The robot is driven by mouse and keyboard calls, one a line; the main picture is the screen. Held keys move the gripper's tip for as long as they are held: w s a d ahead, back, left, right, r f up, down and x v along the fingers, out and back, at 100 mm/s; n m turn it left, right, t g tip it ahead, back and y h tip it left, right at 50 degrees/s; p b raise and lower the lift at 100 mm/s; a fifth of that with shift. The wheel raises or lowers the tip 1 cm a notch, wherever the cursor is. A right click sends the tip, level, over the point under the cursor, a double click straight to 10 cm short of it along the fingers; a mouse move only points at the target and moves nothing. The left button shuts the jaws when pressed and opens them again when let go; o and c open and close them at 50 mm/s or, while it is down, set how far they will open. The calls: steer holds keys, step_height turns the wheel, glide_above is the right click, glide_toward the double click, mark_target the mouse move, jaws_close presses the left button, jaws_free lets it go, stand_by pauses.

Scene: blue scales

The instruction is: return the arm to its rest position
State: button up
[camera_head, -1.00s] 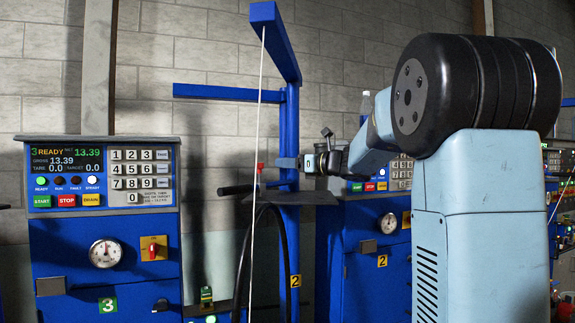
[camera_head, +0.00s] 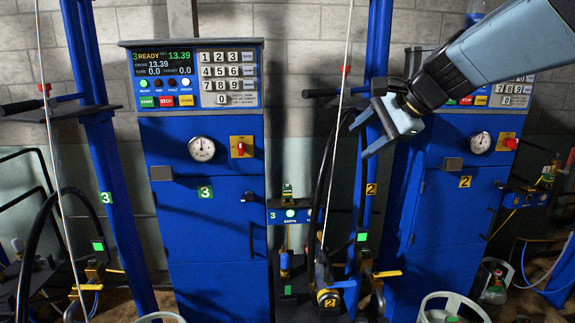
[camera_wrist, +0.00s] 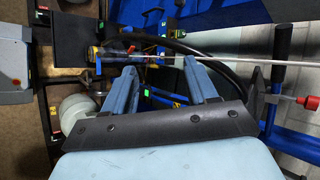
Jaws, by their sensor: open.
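My arm (camera_head: 500,55) reaches in from the upper right of the head view. My gripper (camera_head: 361,142) points down and left in front of the blue post marked 2 (camera_head: 371,190). In the wrist view its two blue fingers stand apart with nothing held between them, so my gripper (camera_wrist: 160,72) is open and empty. A black hose (camera_head: 331,170) and a thin pale line (camera_head: 341,100) run close to the fingertips in the head view. I cannot tell if a finger touches them.
The blue scale cabinet 3 (camera_head: 206,240) stands left of my gripper, with a keypad and display on top. The cabinet marked 2 (camera_head: 450,215) is behind my arm. A red-ended handle (camera_wrist: 300,101) shows at the right of the wrist view. Gas cylinders (camera_head: 452,308) stand low.

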steer(key=s+d+f+n+h, duration=0.3)
steer(key=s+f+n, duration=0.2)
steer(key=s, duration=0.3)
steer(key=s+d+f+n+g+h, duration=0.1)
steer(key=s+d+f+n+h, duration=0.2)
steer(key=s+n, duration=0.4)
step_height(320, 180, down, 2)
steer(key=shift+s+d+f, duration=0.15)
steer(key=shift+s+d, duration=0.4)
steer(key=shift+s, duration=0.1)
